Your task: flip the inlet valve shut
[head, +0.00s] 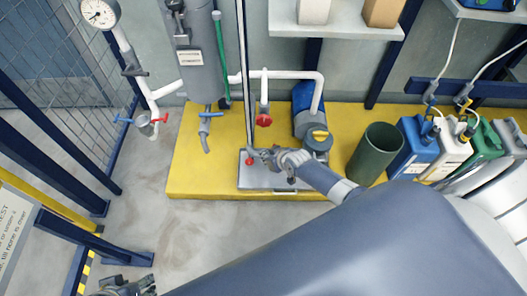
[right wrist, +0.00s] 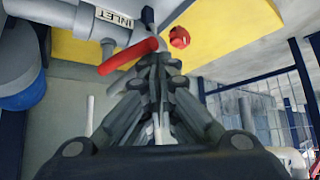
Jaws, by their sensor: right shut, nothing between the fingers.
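In the right wrist view a grey pipe labelled INLET (right wrist: 112,18) carries a valve with a red lever handle (right wrist: 128,56). The lever slants down to the left, just beyond my fingertips. I cannot tell whether they touch it. My right gripper (head: 264,156) is shut and empty, low over the grey tray in the head view; it fills the middle of the wrist view (right wrist: 155,68). I cannot tell which red part in the head view is this lever. My left gripper (head: 128,286) is at the bottom left edge, far from the valve; its fingers are unclear.
A blue pump (head: 305,97) stands behind my right gripper. A red handle (head: 263,120) hangs on a white pipe. A green bin (head: 374,150) and several canisters (head: 416,150) stand to the right. A grey tank (head: 195,60) is left. The floor (head: 150,220) at left is clear.

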